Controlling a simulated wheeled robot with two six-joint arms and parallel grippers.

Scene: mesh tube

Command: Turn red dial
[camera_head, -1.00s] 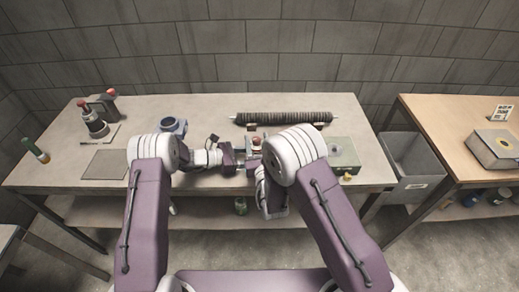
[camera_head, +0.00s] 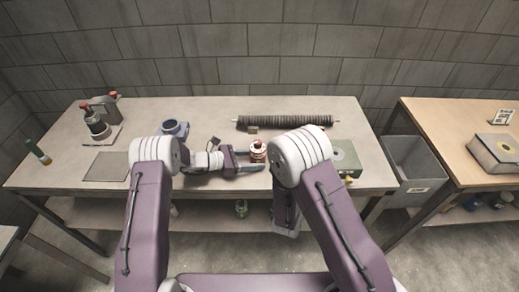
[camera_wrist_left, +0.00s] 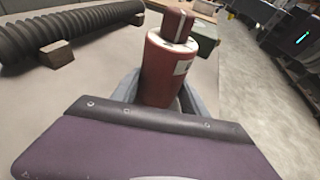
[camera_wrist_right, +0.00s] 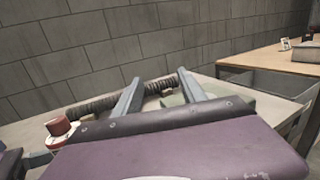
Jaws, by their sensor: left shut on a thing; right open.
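A dark red cylinder (camera_wrist_left: 162,70) with a white label stands between the fingers of my left gripper. A red dial (camera_wrist_left: 177,24) with a white line sits on its top, and the dial (camera_head: 257,145) also shows at mid-table in the head view. My left gripper (camera_head: 250,167) is shut on the cylinder's body, below the dial. My right gripper (camera_wrist_right: 160,88) is open and empty, its fingers spread toward the back wall. The dial (camera_wrist_right: 59,125) is left of it, apart from it. In the head view my right fingers are hidden behind my arm.
A ribbed black tube (camera_head: 283,121) lies on blocks behind the cylinder. A green box (camera_head: 345,158) stands at the table's right. Red-topped devices (camera_head: 97,124), a blue ring-shaped part (camera_head: 174,128) and a grey mat (camera_head: 106,166) are at left. A grey bin (camera_head: 412,170) stands between the tables.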

